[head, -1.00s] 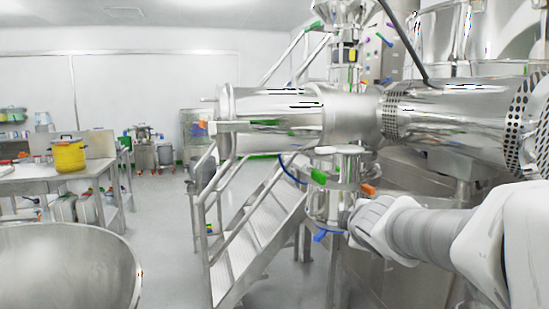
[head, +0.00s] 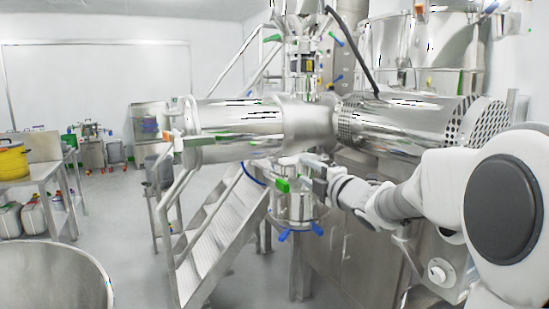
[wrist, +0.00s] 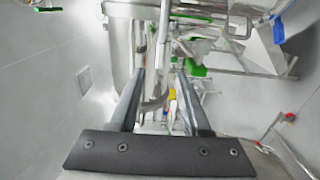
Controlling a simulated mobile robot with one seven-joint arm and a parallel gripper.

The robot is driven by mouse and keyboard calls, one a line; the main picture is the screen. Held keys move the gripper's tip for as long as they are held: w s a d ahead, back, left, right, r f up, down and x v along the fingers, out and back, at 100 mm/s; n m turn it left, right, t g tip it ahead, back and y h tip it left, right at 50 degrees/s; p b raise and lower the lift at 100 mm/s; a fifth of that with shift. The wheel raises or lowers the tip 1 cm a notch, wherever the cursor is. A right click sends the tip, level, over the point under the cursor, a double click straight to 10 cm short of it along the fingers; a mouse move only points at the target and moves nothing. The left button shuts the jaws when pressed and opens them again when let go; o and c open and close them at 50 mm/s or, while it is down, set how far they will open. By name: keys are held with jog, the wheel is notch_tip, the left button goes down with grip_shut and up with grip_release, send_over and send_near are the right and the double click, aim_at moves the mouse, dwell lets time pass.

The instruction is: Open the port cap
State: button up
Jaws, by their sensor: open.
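A steel vertical port fitting (head: 295,205) hangs below the large horizontal cylinder in the head view. It carries a green handle (head: 283,185) near its top and blue handles (head: 285,235) lower down. I cannot tell for certain which part is the port cap. My gripper (head: 313,168) is at the fitting's upper right, close to the green handle; contact cannot be told. In the wrist view my gripper (wrist: 158,75) is open, with a curved steel bar (wrist: 158,98) showing between the fingers. A green part (wrist: 194,68) shows just right of them.
The horizontal steel cylinder (head: 240,130) lies above and left of my gripper. Steel stairs (head: 210,235) stand left of the fitting, and a steel cabinet (head: 350,255) behind my arm. A large steel bowl (head: 55,270) is at lower left. The floor between bowl and stairs is clear.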

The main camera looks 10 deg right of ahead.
jog(key=p+x, duration=0.1)
jog(key=x, duration=1.2)
jog(key=shift+w+p, duration=0.15)
jog(key=shift+p, duration=0.25)
jog(key=shift+a, duration=0.1)
grip_shut()
dwell(0.6)
